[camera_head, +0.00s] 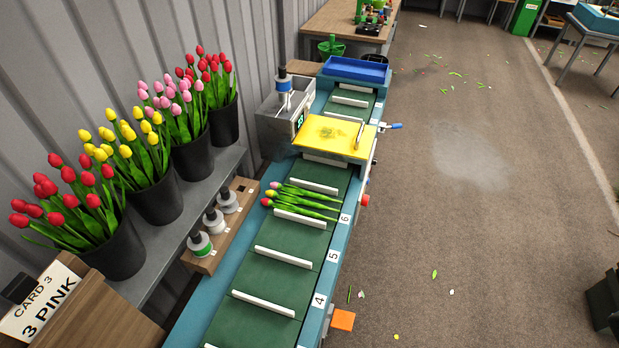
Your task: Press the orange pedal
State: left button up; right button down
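The orange pedal (343,320) is a small flat block low at the right side of the conveyor, near the bottom of the head view. Nothing touches it. The green conveyor (285,255) has white dividers and slots labelled 4, 5 and 6. A card (45,305) at the lower left reads "CARD 3, 3 PINK". Neither of my grippers is in view.
Black buckets of red (110,245), yellow (160,190) and pink (188,155) tulips, and another red bunch, stand on a shelf at left. A yellow plate (335,136) spans the conveyor, with a blue tray (355,70) behind. The floor at right is mostly clear.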

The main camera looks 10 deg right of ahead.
aim_at(342, 320)
jog(key=i+l+u, duration=0.2)
jog(key=l+u, duration=0.25)
jog(key=i+l+u, duration=0.15)
jog(key=l+u, duration=1.6)
jog(key=k+l+u, duration=0.2)
jog(key=l+u, duration=0.2)
jog(key=l, duration=0.1)
